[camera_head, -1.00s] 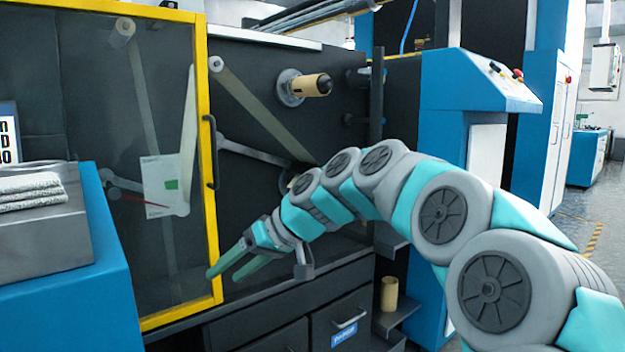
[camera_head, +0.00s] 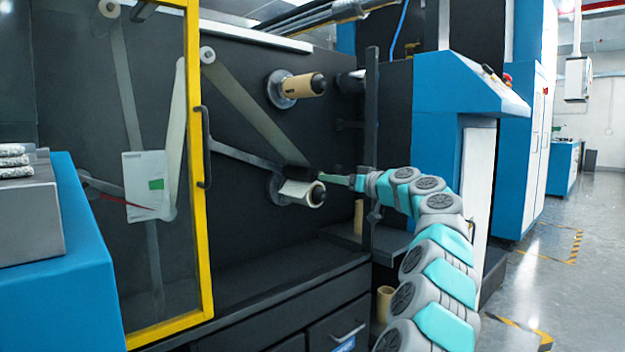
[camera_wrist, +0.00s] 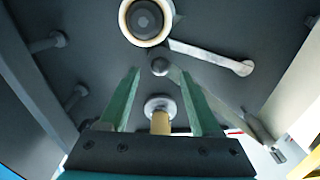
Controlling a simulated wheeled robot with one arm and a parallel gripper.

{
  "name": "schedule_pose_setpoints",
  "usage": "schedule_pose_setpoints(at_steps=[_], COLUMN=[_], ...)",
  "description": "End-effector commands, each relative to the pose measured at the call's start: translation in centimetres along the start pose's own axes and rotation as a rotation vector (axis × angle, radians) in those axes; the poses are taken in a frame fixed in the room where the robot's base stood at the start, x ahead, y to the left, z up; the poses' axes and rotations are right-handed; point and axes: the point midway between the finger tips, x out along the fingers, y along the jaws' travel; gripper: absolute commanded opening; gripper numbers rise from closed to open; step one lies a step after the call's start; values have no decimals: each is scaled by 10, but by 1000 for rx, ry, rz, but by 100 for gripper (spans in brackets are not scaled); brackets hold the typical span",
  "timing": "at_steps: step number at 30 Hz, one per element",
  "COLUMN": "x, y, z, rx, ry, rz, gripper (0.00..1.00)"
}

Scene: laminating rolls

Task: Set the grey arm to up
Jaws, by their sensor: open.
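The grey arm (camera_head: 245,155) is a long bar on the dark machine panel. In the head view it slopes down to the right from its rounded left end to a dark roller (camera_head: 294,172). In the wrist view, which looks upside down, the grey arm (camera_wrist: 212,56) reaches from the pale roll to a rounded end at the right. My gripper (camera_head: 330,175) is open and empty, just right of the dark roller. In the wrist view the roller's round end (camera_wrist: 159,66) appears between the fingertips of my gripper (camera_wrist: 160,74). I cannot tell whether they touch.
A tan roll (camera_head: 303,85) on a spindle sits above, and a pale roll (camera_head: 300,193) is close below my gripper. A pale web (camera_head: 245,105) runs down to the dark roller. A yellow-framed door (camera_head: 197,200) stands left, a dark post (camera_head: 371,140) right.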

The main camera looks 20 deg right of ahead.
Motion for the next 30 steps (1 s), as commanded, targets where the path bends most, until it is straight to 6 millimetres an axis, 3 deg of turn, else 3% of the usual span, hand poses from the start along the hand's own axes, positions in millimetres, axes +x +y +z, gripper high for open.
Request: schedule_pose_setpoints(at_steps=[21, 30], x=[66, 77], y=[0, 0], z=[0, 1], rx=[-2, 0], ry=[-6, -3], rz=[1, 0], gripper=[64, 64])
